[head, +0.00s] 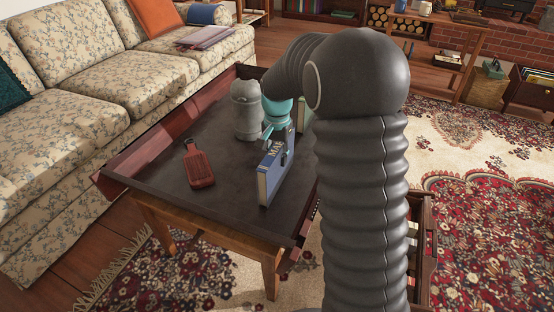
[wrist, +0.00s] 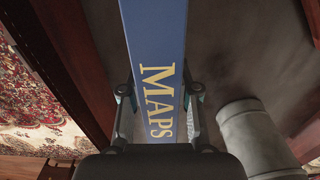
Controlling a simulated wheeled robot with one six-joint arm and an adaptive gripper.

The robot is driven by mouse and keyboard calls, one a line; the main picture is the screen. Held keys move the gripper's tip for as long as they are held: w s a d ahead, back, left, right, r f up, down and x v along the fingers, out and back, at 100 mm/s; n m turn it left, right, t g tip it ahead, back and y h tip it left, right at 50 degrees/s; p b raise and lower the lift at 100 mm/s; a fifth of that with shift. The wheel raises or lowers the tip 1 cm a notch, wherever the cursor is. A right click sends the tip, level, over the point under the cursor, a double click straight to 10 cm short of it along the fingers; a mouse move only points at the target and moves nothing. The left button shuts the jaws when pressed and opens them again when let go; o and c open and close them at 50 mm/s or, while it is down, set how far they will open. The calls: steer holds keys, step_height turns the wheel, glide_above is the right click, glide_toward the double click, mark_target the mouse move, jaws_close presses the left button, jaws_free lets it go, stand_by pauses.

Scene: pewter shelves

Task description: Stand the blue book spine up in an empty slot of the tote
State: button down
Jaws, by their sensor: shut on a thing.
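The blue book (head: 270,176) carries pale lettering and is upright over the dark table top. I cannot tell whether its lower edge touches the table. In the wrist view, its blue face with the word MAPS (wrist: 157,90) runs between my fingers. My gripper (head: 277,132) is shut on the book, with one finger on each side; the wrist view shows both fingers (wrist: 158,98). A wooden box (head: 426,262) with coloured things in it shows partly behind my arm at the lower right. I cannot tell whether it is the tote, and its slots are hidden.
The table (head: 225,203) has raised reddish edges. A red slotted object (head: 199,165) lies left of the book. A floral sofa (head: 108,82) stands along the left. Patterned rugs (head: 490,230) cover the floor at right. An open crate (head: 534,90) sits at far right.

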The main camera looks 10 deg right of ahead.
mark_target(277, 146)
step_height(277, 146, up, 4)
steer(key=shift+w+d+r, duration=0.1)
steer(key=shift+w, duration=0.05)
steer(key=w+d+r+p, duration=0.2)
steer(key=w+d+r, duration=0.4)
steer(key=w, duration=0.3)
steer(key=shift+d+r, duration=0.2)
steer(key=shift+d, duration=0.25)
steer(key=shift+d, duration=0.1)
